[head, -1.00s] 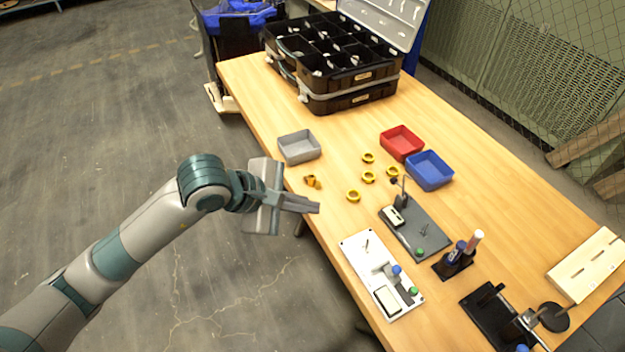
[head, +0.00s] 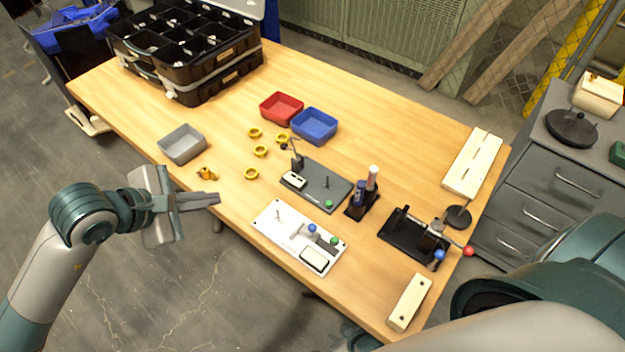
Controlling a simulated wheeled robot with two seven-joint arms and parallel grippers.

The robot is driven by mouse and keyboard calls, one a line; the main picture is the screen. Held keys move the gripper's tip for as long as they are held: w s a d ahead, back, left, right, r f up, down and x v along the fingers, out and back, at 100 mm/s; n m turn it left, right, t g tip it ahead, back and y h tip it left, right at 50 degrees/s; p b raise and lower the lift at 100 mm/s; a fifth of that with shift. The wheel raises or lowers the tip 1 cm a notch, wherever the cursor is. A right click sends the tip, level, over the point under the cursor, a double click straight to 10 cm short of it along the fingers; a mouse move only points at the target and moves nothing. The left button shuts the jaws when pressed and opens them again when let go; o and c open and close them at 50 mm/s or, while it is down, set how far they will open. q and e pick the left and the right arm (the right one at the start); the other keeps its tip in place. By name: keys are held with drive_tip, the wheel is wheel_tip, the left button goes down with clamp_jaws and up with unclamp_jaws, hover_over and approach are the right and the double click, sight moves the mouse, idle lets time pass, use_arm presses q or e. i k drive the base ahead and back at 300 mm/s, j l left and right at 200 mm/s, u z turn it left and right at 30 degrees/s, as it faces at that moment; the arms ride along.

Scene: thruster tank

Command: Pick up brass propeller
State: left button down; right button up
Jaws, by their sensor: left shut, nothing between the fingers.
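The brass propeller (head: 207,174) lies on the wooden table near its left front edge, just in front of the grey tray. My left gripper (head: 217,198) is shut and empty. Its fingertips appear just below the propeller in the picture, near the table's edge, apart from it. A large grey and teal part of my right arm shows at the lower right, but its gripper is not in view.
Several yellow rings (head: 260,151) lie right of the grey tray (head: 183,145). Red (head: 282,108) and blue (head: 314,126) trays stand behind them. A white fixture board (head: 270,222) and a dark one (head: 318,180) stand to the right. A black organizer case (head: 190,60) is at the back left.

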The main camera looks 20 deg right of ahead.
sight(205, 170)
drive_tip(key=i+j+z, duration=0.1)
drive_tip(key=j+z, duration=1.3)
drive_tip(key=j, duration=0.1)
